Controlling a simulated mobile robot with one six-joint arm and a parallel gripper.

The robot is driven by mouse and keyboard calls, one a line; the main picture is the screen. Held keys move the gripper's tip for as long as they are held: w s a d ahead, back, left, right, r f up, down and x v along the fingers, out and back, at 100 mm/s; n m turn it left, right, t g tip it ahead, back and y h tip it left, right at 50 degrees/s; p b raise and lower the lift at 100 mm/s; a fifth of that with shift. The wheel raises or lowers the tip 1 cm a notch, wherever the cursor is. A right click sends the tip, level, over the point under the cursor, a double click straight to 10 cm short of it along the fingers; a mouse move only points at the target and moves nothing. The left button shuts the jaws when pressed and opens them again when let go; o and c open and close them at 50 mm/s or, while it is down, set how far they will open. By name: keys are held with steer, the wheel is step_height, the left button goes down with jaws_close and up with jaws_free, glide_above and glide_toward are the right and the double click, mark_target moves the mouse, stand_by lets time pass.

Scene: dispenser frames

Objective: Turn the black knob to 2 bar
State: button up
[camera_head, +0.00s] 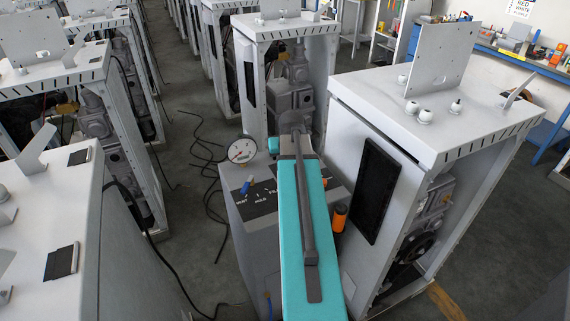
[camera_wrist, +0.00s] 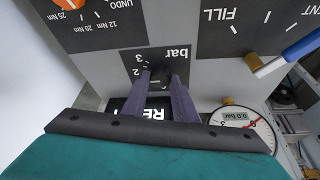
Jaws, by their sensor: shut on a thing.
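The black knob (camera_wrist: 161,70) shows in the wrist view, on a dark panel marked "bar" with upside-down scale figures, of which a 2 and a 3 can be made out. My gripper (camera_wrist: 164,78) has its two purple-grey fingers on either side of the knob and is shut on it. The fingers cover part of the knob and scale, so I cannot tell its exact setting. A round gauge (camera_wrist: 240,119) has a display reading 0.0 bar. It also shows in the head view (camera_head: 241,151). My arm hides the knob in the head view.
A blue lever (camera_wrist: 303,43) with a brass end is beside the FILL and VENT marks, and shows in the head view (camera_head: 246,186). An orange knob (camera_wrist: 70,3) sits by Nm marks. An orange cylinder (camera_head: 340,217) stands right of my arm. White-topped dispenser frames (camera_head: 430,100) stand close by.

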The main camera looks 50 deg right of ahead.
steer(key=shift+a, duration=0.15)
steer(key=o, duration=1)
steer(key=shift+o, duration=0.2)
steer(key=shift+r, duration=0.1)
steer(key=shift+b+v, duration=0.5)
steer(key=shift+v, duration=2.05)
steer(key=b+v, duration=0.1)
steer(key=v, duration=0.7)
steer(key=shift+r, duration=0.2)
steer(key=shift+s, duration=0.15)
